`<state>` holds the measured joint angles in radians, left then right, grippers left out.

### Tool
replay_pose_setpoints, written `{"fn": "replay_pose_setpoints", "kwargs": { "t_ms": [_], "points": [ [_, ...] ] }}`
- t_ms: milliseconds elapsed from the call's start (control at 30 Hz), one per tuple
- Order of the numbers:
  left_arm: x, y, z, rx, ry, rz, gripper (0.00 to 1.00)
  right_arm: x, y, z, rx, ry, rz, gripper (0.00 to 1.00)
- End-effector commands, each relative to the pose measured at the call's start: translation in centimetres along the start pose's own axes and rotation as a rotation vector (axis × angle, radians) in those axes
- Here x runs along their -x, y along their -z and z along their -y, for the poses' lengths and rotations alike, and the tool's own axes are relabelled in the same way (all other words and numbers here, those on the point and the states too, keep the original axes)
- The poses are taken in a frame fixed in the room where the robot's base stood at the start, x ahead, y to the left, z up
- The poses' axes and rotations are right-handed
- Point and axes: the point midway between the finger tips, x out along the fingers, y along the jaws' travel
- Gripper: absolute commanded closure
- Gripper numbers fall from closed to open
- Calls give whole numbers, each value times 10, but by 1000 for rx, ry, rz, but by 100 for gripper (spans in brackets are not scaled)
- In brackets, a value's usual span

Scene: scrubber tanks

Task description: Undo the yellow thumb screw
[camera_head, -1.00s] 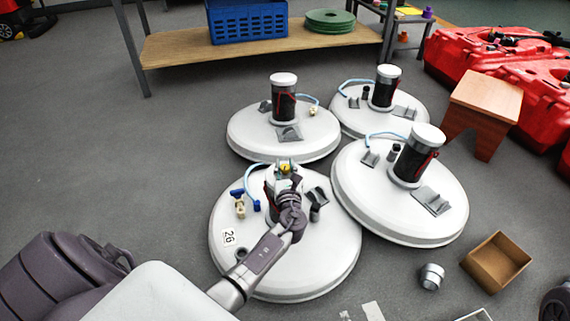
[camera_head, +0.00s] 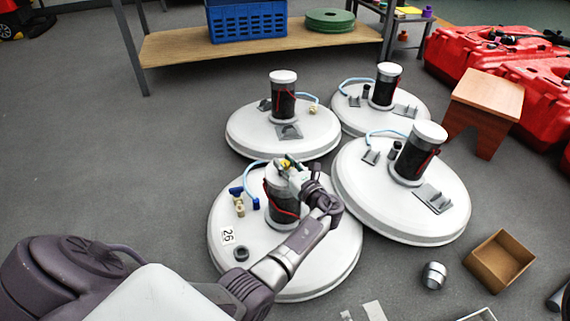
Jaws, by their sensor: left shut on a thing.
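The yellow thumb screw (camera_head: 284,162) shows as a small yellow patch at the top of the dark cylinder (camera_head: 283,209), mostly hidden by my left gripper. That cylinder stands upright on the near round white lid (camera_head: 325,265), which bears the label 26. My left gripper (camera_head: 287,167) is at the cylinder's top, shut on the yellow thumb screw. My right gripper does not show.
Three similar white lids with cylinders stand close behind and to the right. Blue and tan fittings (camera_head: 239,204) sit left of the near cylinder. A wooden stool (camera_head: 486,96), a cardboard box (camera_head: 499,261) and a small metal part (camera_head: 434,275) are at right. Floor at left is clear.

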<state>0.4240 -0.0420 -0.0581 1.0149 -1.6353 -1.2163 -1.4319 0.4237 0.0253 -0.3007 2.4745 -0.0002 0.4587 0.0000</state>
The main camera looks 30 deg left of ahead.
Motion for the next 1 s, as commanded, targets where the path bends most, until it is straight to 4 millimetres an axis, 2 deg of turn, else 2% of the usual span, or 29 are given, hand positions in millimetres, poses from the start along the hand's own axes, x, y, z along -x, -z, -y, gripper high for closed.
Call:
{"fn": "replay_pose_setpoints", "kwargs": {
  "t_ms": [267, 300, 433, 767, 867, 1000],
  "points": [
    [0, 3, -1, -1, -1, -5, 100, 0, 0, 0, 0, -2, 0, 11],
    [0, 3, -1, -1, -1, -5, 65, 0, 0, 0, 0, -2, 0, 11],
    [0, 2, -1, -1, 0, -4, 43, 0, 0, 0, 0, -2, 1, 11],
    [2, 1, 0, 0, 0, -2, 43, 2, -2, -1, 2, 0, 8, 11],
    [12, 1, 0, 1, 1, -3, 43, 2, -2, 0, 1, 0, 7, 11],
    [36, 2, 0, 0, 2, -5, 43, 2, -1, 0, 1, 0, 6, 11]
  ]
}}
